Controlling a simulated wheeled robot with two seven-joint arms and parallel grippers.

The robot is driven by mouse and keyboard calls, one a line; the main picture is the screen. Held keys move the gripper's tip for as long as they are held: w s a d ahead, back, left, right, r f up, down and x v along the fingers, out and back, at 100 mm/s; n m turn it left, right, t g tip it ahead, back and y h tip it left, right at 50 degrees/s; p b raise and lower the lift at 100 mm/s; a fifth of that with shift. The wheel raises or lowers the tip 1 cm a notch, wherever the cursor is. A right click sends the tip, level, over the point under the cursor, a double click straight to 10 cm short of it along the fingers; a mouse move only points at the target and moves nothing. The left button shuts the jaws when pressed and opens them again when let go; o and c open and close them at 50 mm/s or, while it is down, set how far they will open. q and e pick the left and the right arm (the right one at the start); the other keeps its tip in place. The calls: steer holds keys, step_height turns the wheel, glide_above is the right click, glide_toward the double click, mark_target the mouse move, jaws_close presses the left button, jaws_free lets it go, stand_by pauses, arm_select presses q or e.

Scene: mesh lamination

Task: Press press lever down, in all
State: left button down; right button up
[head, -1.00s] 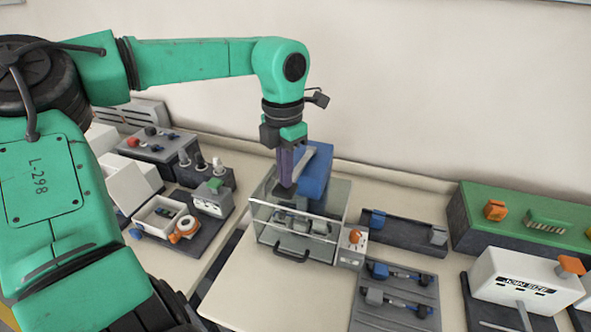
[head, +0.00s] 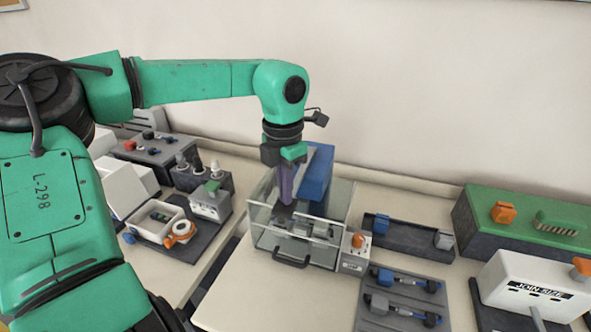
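A blue press (head: 318,172) stands at the back of the middle table, behind and partly inside a clear-walled box (head: 325,255) with a dark handle at its front. My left gripper (head: 285,205) points down into this box, just left of the blue press. Its fingers look like one purplish column from here, so I cannot tell whether they are apart. The press lever is not clearly seen; the gripper and the clear walls may cover it. Whether the fingertips touch anything is also unclear. My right gripper is not in view.
A small grey box with an orange knob (head: 359,241) adjoins the clear box. Right of it lie a dark tray (head: 405,237), a grey tool tray (head: 400,312), a green-topped unit (head: 535,215) and a white machine (head: 530,285). The table's front is clear.

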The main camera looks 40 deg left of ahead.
arm_select(q)
steer(key=shift+f+b, duration=0.4)
steer(key=shift+f, duration=0.4)
step_height(320, 180, up, 14)
steer(key=p, duration=1)
steer(key=shift+f, duration=0.2)
steer(key=shift+w, duration=0.1)
steer(key=shift+f, duration=0.1)
